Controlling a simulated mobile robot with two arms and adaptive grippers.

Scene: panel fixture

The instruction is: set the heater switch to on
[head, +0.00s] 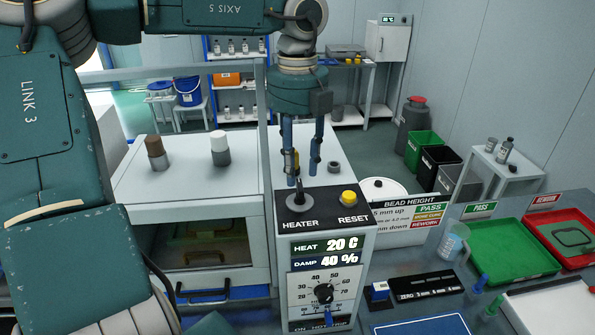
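The heater switch (299,198) is a short dark lever on a round grey base. It sits on the black top panel (325,217) above the word HEATER. The lever looks roughly upright; I cannot tell its set position. A yellow reset button (349,198) is to its right. The display (324,253) below reads HEAT 20 C and DAMP 40 %. Whether a fingertip touches the lever cannot be told. My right gripper is not in view.
A dial (324,292) is on the panel's front, with a blue switch (328,318) below it. A bead height sign (408,213) stands right of the panel. A green tray (510,250) and a red tray (568,238) lie further right. A glass-fronted cabinet (140,190) stands left.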

